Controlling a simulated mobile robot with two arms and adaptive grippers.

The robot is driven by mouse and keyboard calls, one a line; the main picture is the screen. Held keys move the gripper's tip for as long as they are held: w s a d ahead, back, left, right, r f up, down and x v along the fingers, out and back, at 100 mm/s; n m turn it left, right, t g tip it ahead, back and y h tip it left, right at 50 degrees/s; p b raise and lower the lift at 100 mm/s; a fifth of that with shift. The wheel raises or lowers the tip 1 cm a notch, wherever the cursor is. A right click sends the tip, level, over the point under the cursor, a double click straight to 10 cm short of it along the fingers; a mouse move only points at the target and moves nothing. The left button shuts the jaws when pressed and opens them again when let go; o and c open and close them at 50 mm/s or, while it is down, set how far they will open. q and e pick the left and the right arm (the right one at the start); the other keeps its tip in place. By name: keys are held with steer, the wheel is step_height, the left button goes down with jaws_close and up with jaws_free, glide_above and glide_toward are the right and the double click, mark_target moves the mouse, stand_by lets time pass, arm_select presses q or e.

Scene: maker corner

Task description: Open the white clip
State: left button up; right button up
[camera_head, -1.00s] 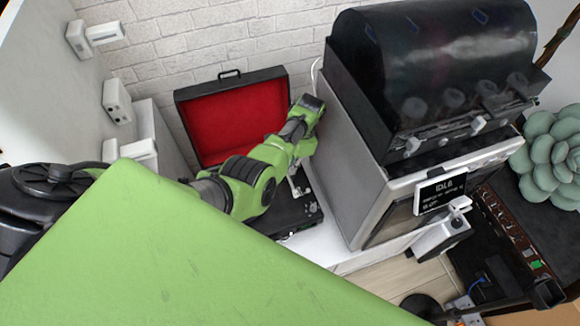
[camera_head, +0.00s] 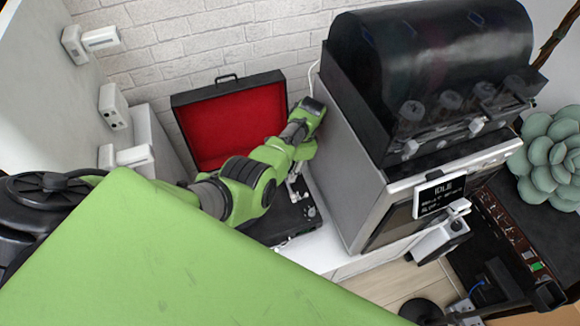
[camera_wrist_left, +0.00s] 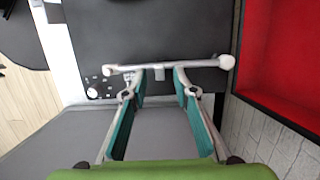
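In the left wrist view, a white bar (camera_wrist_left: 205,63) with rounded ends lies across the dark deck of a red-lined case. A small pale piece (camera_wrist_left: 159,73) sits at the bar between my fingertips; I cannot tell whether it is the white clip. My left gripper (camera_wrist_left: 159,78) is open, its teal-padded fingers apart and the tips close to the bar; contact is unclear. In the head view, my left gripper (camera_head: 296,172) reaches down over the case's deck, its fingers largely hidden by the arm. My right gripper is not in view.
The case's red-lined lid (camera_head: 235,125) stands open against the brick wall. A large grey machine (camera_head: 330,165) with a dark drum-like top stands close to the right of my left arm. White boxes (camera_head: 113,105) are on the left wall.

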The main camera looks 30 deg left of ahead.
arm_select(q)
steer(key=s+a+v, duration=0.1)
steer(key=v, duration=0.8)
steer(key=shift+s+a+r, duration=0.2)
steer(key=shift+s+r, duration=0.1)
steer(key=shift+r, duration=0.25)
